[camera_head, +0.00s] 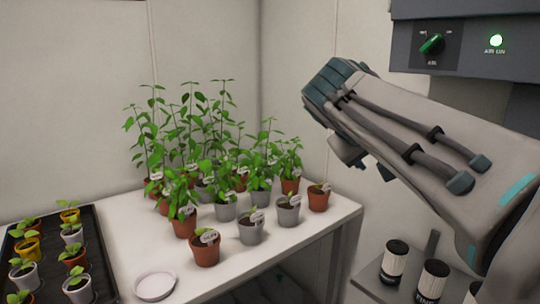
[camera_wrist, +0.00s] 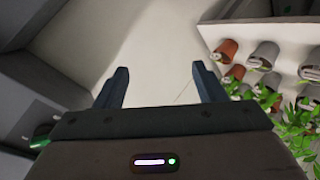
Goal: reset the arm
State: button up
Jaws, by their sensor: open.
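My arm reaches in from the right in the head view and is raised above the right end of the white table (camera_head: 130,225). My gripper (camera_wrist: 161,88) shows in the wrist view with its two dark fingers spread apart and nothing between them. Behind the gap is pale wall or floor; I cannot tell which. In the head view the fingers are mostly hidden behind the wrist. The gripper is apart from the plants and touches nothing that I can see.
Several potted plants stand on the table, including a terracotta pot (camera_head: 205,250) and a grey pot (camera_head: 288,214). A black seedling tray (camera_head: 98,262) is at left, near a white saucer (camera_head: 155,286). A control box (camera_head: 462,40) and labelled containers (camera_head: 394,262) are at right.

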jog(key=s+a+f+m+g+y+p, duration=0.1)
jog(key=s+a+f+g+y+p, duration=0.1)
jog(key=s+f, duration=0.6)
jog(key=s+a+f+m+g+y+p, duration=0.1)
jog(key=s+a+f+g+y+p, duration=0.1)
jog(key=s+f+y+p, duration=0.3)
jog(key=s+f+g, duration=0.1)
jog(key=s+f, duration=0.3)
jog(key=f, duration=0.6)
jog(key=shift+s+a+m+g, duration=0.15)
jog(key=shift+a+m+g, duration=0.15)
jog(key=shift+g, duration=0.1)
